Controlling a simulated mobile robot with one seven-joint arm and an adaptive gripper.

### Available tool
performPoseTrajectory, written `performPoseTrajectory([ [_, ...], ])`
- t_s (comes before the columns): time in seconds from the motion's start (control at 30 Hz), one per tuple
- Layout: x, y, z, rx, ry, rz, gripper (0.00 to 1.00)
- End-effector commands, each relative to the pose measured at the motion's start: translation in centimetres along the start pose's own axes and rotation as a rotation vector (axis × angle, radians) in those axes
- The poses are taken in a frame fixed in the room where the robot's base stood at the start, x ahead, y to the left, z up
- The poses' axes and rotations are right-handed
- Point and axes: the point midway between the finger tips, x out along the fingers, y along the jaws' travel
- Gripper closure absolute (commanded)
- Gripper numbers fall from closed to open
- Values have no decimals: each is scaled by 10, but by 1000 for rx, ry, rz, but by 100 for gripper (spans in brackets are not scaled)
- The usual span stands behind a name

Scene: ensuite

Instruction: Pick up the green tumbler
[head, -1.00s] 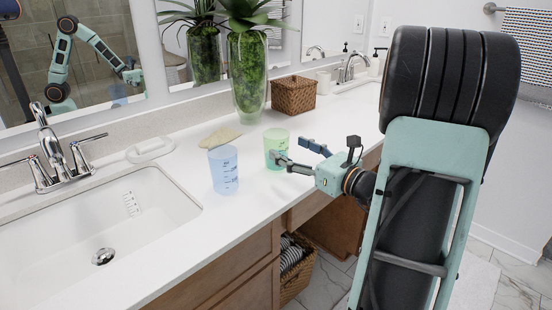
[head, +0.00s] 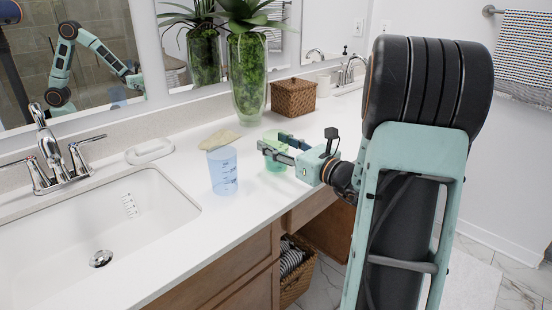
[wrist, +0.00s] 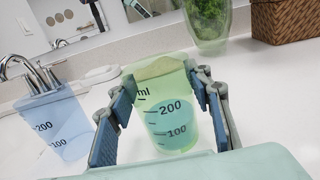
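The green tumbler (head: 274,166) stands upright on the white counter, partly hidden behind my fingers in the head view. In the wrist view the green tumbler (wrist: 170,128) is see-through, with 100 and 200 marks. My gripper (head: 270,141) is open at the tumbler's upper part. In the wrist view my gripper (wrist: 161,92) has one finger on each side of the tumbler, with the tumbler between the blue pads. I see a gap at the left pad; I cannot tell whether the right one touches.
A blue tumbler (head: 222,171) stands just left of the green one. A tan sponge-like piece (head: 219,139), a white soap dish (head: 150,151), a plant vase (head: 249,85) and a wicker basket (head: 293,97) are on the counter. A sink (head: 110,215) lies at left.

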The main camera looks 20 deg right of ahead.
Motion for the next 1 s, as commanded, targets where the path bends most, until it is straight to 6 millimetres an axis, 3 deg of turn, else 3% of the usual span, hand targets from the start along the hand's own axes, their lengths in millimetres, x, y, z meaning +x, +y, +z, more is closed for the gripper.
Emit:
performPoseTrajectory([
  [0.2, 0, 0, 0, 0, 0, 0, 82],
  [0.67, 0, 0, 6, -2, -2, 0, 83],
  [1.0, 0, 0, 34, -4, -3, 1, 83],
])
